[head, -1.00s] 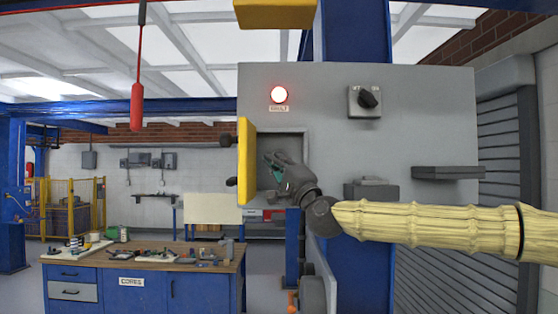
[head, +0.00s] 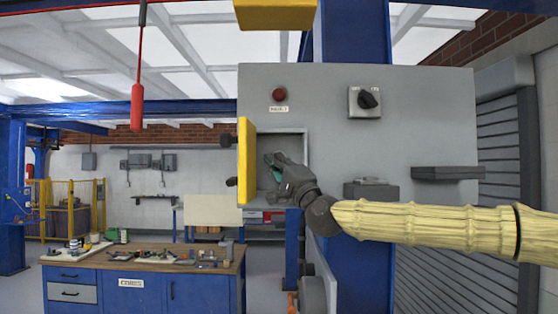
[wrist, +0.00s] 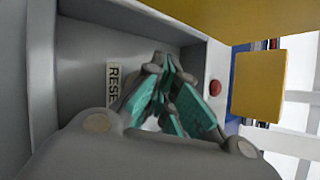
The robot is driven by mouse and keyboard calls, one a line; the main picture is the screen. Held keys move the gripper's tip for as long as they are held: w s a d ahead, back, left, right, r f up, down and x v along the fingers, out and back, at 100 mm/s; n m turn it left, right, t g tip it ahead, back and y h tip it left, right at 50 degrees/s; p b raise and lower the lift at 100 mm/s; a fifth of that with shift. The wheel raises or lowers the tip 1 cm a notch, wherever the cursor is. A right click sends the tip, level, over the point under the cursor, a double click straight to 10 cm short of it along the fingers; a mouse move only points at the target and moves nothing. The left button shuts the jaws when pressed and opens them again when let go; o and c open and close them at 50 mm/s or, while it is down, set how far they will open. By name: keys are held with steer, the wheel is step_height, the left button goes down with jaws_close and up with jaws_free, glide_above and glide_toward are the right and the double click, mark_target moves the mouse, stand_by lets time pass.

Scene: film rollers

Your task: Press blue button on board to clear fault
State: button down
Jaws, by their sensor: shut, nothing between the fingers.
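The grey board (head: 420,110) carries a fault lamp (head: 279,94) at its upper left, dark red and unlit, with a small label below. Under it is an open recess (head: 293,134) with a yellow door (head: 247,160) swung out at its left. My gripper (head: 270,160) is in front of or inside this recess, its teal-padded fingers shut and empty. In the wrist view the fingers (wrist: 163,65) point into the grey recess, beside a partly covered label (wrist: 113,85) reading "RESE". I cannot see the blue button; the fingers may hide it, and contact cannot be told.
A black rotary switch (head: 368,98) sits at the board's upper right. Small grey ledges (head: 448,173) stick out below it. A red pendant (head: 137,106) hangs at the left. A blue workbench (head: 142,290) with several parts stands at the lower left.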

steer(key=shift+s, duration=0.15)
steer(key=shift+s+b, duration=0.6)
steer(key=shift+s, duration=0.15)
steer(key=shift+s+b, duration=1.2)
steer(key=shift+s, duration=1.3)
